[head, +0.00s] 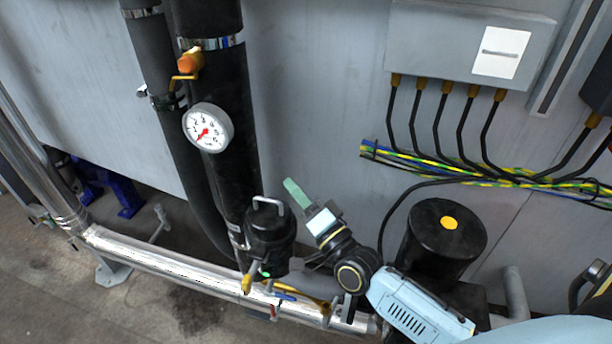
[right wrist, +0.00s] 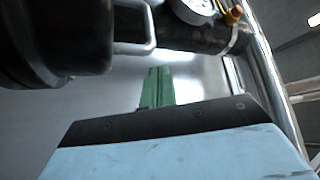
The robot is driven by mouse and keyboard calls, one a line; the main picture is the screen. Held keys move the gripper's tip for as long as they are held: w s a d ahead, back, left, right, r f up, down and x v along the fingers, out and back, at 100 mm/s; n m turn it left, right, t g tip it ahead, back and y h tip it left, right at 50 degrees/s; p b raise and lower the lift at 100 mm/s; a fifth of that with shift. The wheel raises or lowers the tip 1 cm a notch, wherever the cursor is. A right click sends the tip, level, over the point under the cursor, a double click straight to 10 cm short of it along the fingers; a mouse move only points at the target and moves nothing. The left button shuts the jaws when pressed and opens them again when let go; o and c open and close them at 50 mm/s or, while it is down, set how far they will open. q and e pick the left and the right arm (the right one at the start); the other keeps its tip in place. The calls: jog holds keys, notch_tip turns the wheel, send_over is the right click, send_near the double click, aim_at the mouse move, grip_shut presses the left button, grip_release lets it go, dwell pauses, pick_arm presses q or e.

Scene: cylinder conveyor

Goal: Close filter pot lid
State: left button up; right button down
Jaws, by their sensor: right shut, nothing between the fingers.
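The filter pot (head: 268,240) is a black cylinder with a lid and a grey handle (head: 268,201) on top, standing at the lower middle of the head view. In the right wrist view the pot's dark body (right wrist: 60,40) fills the upper left, with the handle (right wrist: 148,30) at its right side. The lid looks seated on the pot, but I cannot tell whether it is fully closed. My right gripper (head: 293,190) has green fingers, also seen in the right wrist view (right wrist: 158,80). It is shut and empty, just right of the handle and apart from it. My left gripper is out of view.
A pressure gauge (head: 208,128) sits on the thick black pipe behind the pot. A silver pipe (head: 170,265) runs low across the front. A black cylinder with a yellow dot (head: 440,240) stands right of my wrist. Cables (head: 450,172) hang on the grey wall.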

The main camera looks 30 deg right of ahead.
aim_at(293, 209)
jog(key=shift+s+a+f, duration=0.7)
jog(key=shift+s+a, duration=0.1)
jog(key=shift+a, duration=0.05)
jog(key=shift+s, duration=0.1)
jog(key=shift+s+f, duration=0.2)
jog(key=shift+s, duration=0.05)
jog(key=s+d, duration=0.2)
jog(key=s, duration=1.2)
jog(key=shift+d+f, duration=0.3)
jog(key=shift+d, duration=0.1)
